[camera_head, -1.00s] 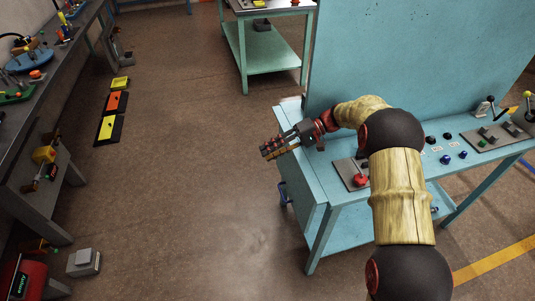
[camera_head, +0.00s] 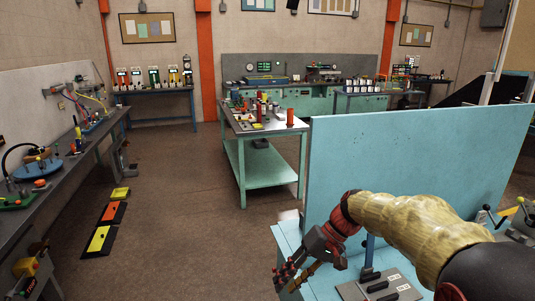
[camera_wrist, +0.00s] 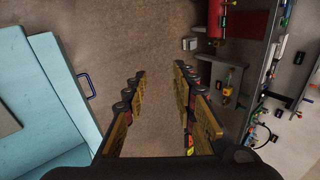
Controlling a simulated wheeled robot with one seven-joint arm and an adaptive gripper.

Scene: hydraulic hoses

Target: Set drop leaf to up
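A teal bench (camera_head: 289,237) stands at the lower right in the head view, and its edge fills the left of the wrist view (camera_wrist: 45,85). A dark blue U-shaped handle (camera_wrist: 88,86) sticks out from the bench's side in the wrist view. The panel hanging down there looks like the drop leaf, but it is seen edge-on from above, so I cannot be sure. My gripper (camera_head: 288,283) is at the bench's left end, pointing left and down. In the wrist view its fingers (camera_wrist: 158,85) are apart with only floor between them, to the right of the handle.
A tall teal panel (camera_head: 400,165) stands along the back of the bench. A control plate (camera_head: 380,286) with switches lies under my arm. A long workbench (camera_head: 75,165) runs along the left wall.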

